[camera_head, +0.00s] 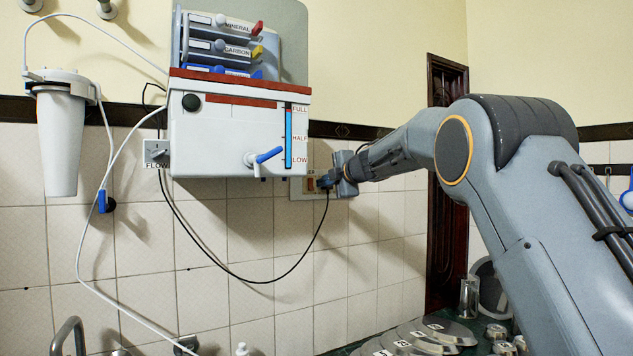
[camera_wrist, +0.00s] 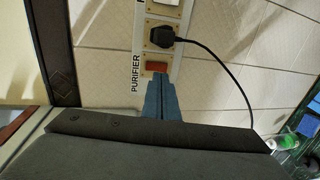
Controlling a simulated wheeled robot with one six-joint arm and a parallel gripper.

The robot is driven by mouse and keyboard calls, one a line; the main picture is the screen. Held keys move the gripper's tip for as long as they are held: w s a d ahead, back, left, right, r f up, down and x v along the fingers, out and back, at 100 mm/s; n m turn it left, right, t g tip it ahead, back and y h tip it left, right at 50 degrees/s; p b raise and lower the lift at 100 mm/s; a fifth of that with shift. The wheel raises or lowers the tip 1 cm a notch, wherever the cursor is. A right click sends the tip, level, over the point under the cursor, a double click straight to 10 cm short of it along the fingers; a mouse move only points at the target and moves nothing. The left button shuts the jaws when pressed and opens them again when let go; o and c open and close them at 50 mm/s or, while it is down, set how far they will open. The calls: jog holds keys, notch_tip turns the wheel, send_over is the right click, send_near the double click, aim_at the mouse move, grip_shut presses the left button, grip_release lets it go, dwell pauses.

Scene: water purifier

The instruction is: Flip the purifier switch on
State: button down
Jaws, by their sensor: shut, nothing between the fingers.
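The purifier (camera_head: 215,150) hangs on the wall in the head view. A pale switch panel (camera_head: 298,195) is on the wall at its lower right. The purifier switch (camera_wrist: 157,66) is a small orange-red rocker beside the word PURIFIER in the wrist view; it also shows in the head view (camera_head: 311,184). My gripper (camera_wrist: 159,78) has its blue-grey fingers shut together and empty. The fingertips are right at the switch's lower edge in the wrist view and partly overlap it. I cannot tell whether they touch it. In the head view my gripper (camera_head: 326,181) is just right of the switch.
A black plug (camera_wrist: 161,38) with a cable sits in the panel above the switch in the wrist view. The black cable (camera_head: 240,281) loops along the tiled wall. A white filter (camera_head: 62,140) hangs at the left. Metal lids (camera_head: 440,333) lie on the counter below.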

aim_at(311, 187)
jog(key=shift+p+x, duration=1.15)
jog(key=shift+x, duration=1.2)
jog(key=shift+a+f, duration=0.1)
